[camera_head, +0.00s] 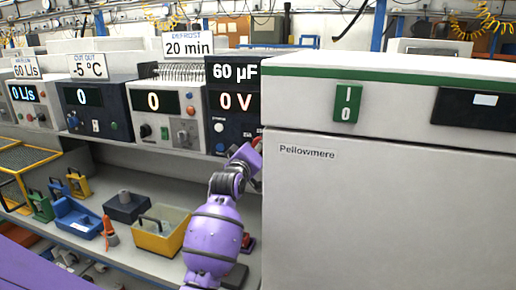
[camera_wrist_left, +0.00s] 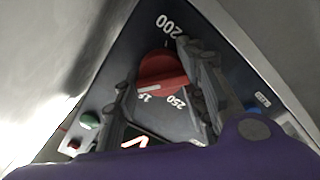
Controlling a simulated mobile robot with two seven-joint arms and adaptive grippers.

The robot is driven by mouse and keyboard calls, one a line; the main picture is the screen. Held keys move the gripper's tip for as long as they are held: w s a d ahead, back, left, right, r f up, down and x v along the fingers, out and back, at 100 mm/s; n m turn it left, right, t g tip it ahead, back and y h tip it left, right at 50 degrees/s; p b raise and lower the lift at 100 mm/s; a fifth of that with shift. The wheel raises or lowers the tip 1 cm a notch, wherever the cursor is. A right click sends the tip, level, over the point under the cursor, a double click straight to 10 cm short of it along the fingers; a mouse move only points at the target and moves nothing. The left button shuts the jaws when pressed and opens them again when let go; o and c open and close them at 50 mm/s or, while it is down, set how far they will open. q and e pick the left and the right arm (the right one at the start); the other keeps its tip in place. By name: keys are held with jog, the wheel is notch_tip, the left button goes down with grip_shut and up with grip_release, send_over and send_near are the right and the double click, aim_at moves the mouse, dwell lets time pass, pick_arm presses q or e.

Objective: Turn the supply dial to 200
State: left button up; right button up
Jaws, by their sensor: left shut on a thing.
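The supply dial (camera_wrist_left: 163,70) is a red round knob with a white line, on the dark front of a unit. The line lies on its lower-left part, near a partly hidden label starting "15". The label 200 (camera_wrist_left: 164,27) is above the dial and 250 (camera_wrist_left: 177,102) below. My left gripper (camera_wrist_left: 160,82) is shut on the dial, with a grey finger on each side. In the head view my left gripper (camera_head: 248,155) is at the right edge of the unit reading 60 µF and 0 V (camera_head: 233,103). My right gripper is not in view.
A large white Pellowmere cabinet (camera_head: 390,210) stands close to the right of my gripper. Other instruments, such as the cut-out unit (camera_head: 95,108), line the shelf to the left. A yellow bin (camera_head: 158,238) and a blue bin (camera_head: 77,217) stand on the lower shelf.

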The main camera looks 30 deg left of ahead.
pick_arm(q)
jog(key=shift+r+m, duration=0.2)
jog(key=shift+m, duration=0.1)
dwell(0.4)
jog(key=shift+m, duration=0.6)
jog(key=m, duration=0.8)
jog(key=shift+d+m, duration=0.15)
jog(key=shift+m, duration=0.25)
jog(key=m, duration=0.5)
jog(key=shift+f, duration=0.1)
jog(key=m, duration=0.5)
jog(key=shift+f+m, duration=0.2)
jog(key=shift+m, duration=0.2)
jog(key=o, duration=1.1)
jog(key=shift+d+f, duration=0.1)
jog(key=shift+f, duration=0.05)
